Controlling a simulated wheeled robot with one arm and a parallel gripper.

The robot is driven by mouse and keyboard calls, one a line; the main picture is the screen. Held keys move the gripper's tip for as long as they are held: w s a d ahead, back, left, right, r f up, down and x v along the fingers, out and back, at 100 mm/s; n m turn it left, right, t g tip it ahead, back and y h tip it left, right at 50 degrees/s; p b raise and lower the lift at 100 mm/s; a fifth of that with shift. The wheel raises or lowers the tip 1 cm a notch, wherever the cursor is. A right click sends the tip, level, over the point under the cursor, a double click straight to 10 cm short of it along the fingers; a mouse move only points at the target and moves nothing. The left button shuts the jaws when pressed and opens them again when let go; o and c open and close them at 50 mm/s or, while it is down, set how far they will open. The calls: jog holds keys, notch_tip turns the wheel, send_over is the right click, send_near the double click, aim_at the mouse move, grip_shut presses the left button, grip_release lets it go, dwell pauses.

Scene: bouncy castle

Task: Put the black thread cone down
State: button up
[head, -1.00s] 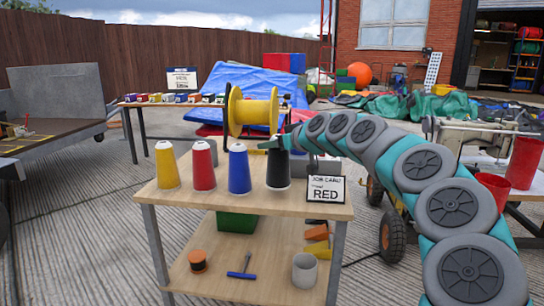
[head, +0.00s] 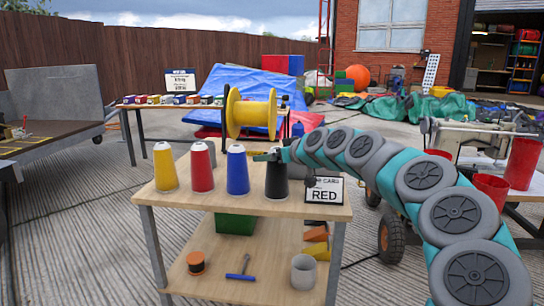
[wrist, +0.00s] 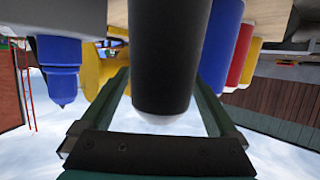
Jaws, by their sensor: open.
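The black thread cone (head: 276,180) stands upright at the right end of the row of cones on the wooden table (head: 215,208), and its base appears to rest on the top. My gripper (head: 268,156) is at its upper part, coming from the right. In the wrist view, which is upside down, the black cone (wrist: 170,50) is between the two fingers, which are open around it. Whether either finger touches it I cannot tell. The blue cone (head: 238,171), red cone (head: 202,169) and yellow cone (head: 165,168) stand to its left.
A job card reading RED (head: 323,190) stands just right of the black cone, close to my arm. A big yellow spool (head: 251,113) is behind. The lower shelf holds a green box (head: 235,224), a blue-handled tool (head: 241,270) and a grey cup (head: 303,271). The table's front strip is clear.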

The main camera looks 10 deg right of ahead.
jog(key=v, duration=1.2)
jog(key=shift+s+a+r, duration=0.1)
jog(key=shift+a, duration=0.05)
